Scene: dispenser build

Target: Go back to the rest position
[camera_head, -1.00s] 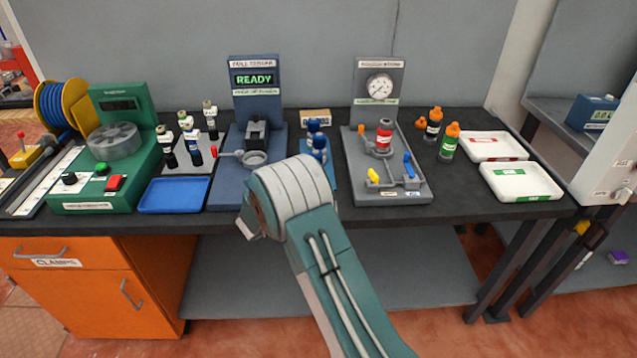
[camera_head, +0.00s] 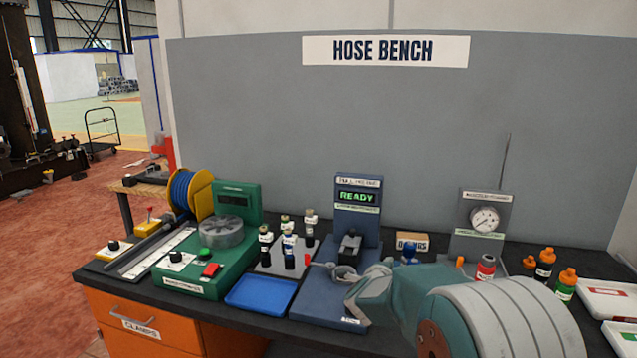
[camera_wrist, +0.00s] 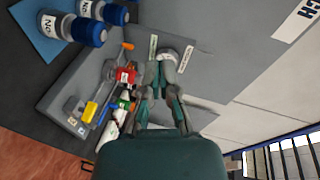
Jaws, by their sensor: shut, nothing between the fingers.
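My gripper (camera_wrist: 164,72) shows in the wrist view with its two fingers together and nothing between them. Its tips overlap the view of the grey gauge stand, and no contact can be made out. In the head view my arm crosses the lower right of the bench, and the gripper itself cannot be made out there. The hose bench (camera_head: 262,332) has a dark top.
The blue pull tester (camera_head: 358,215) reads READY. A green machine (camera_head: 230,262), a blue tray (camera_head: 261,294), the gauge stand (camera_head: 484,221) and orange-capped bottles (camera_head: 545,263) stand on the bench. Blue-capped bottles (camera_wrist: 86,32) show in the wrist view. Open floor (camera_head: 50,240) lies left.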

